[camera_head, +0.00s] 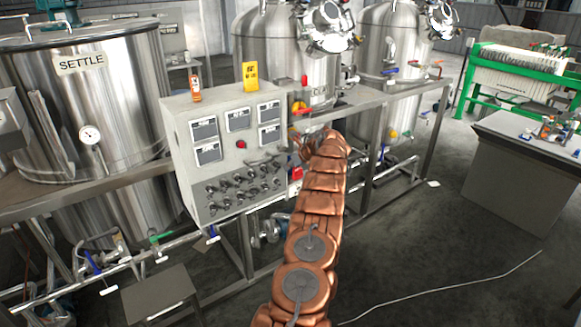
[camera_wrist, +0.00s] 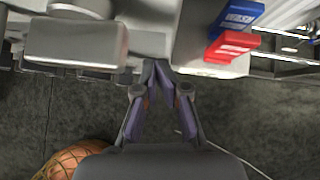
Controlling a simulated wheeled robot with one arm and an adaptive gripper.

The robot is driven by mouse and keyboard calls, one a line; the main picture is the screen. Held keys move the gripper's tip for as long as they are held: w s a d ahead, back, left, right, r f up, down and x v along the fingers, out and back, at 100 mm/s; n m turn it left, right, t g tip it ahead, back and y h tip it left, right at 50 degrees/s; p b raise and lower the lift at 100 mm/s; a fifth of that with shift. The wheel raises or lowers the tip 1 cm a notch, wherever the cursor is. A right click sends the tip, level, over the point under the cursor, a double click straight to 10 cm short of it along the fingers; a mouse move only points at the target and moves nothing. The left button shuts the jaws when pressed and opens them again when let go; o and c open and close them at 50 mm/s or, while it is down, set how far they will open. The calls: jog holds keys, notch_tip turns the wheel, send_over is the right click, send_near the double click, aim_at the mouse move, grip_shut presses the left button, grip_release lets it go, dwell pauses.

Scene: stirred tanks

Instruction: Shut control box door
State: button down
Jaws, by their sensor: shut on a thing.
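The control box (camera_head: 225,150) is a pale grey cabinet left of centre in the head view. Its front has several dark display panels, a red button and rows of black switches. I cannot tell how far its door stands open. My gripper (camera_head: 303,140) is at the box's right edge, partly hidden by my arm's copper-coloured cover. In the wrist view, my gripper (camera_wrist: 160,66) has its fingers closed together at a pale grey edge, seemingly part of the control box door (camera_wrist: 140,44). The gripped part is mostly hidden between the fingertips.
A steel tank marked SETTLE (camera_head: 110,100) stands left of the box. Other steel tanks (camera_head: 265,50) and pipework stand behind it. Red (camera_wrist: 231,46) and blue (camera_wrist: 240,15) tags or handles are close right of my fingers. Floor is open at lower right.

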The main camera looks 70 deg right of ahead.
jog(key=shift+w+a+r, duration=0.1)
jog(key=shift+w+r, duration=0.45)
jog(key=shift+w, duration=0.25)
jog(key=shift+s+f+b, duration=0.1)
jog(key=shift+b, duration=0.4)
jog(key=b, duration=0.1)
jog(key=s+a+b, duration=0.1)
jog(key=b, duration=0.1)
jog(key=shift+s+f, duration=0.3)
jog(key=shift+f, duration=0.1)
jog(key=s+a+f+b+v, duration=0.1)
jog(key=b+v, duration=0.4)
jog(key=v, duration=0.7)
jog(key=shift+s+a+f, duration=0.2)
jog(key=shift+a+f, duration=0.05)
jog(key=shift+f, duration=0.05)
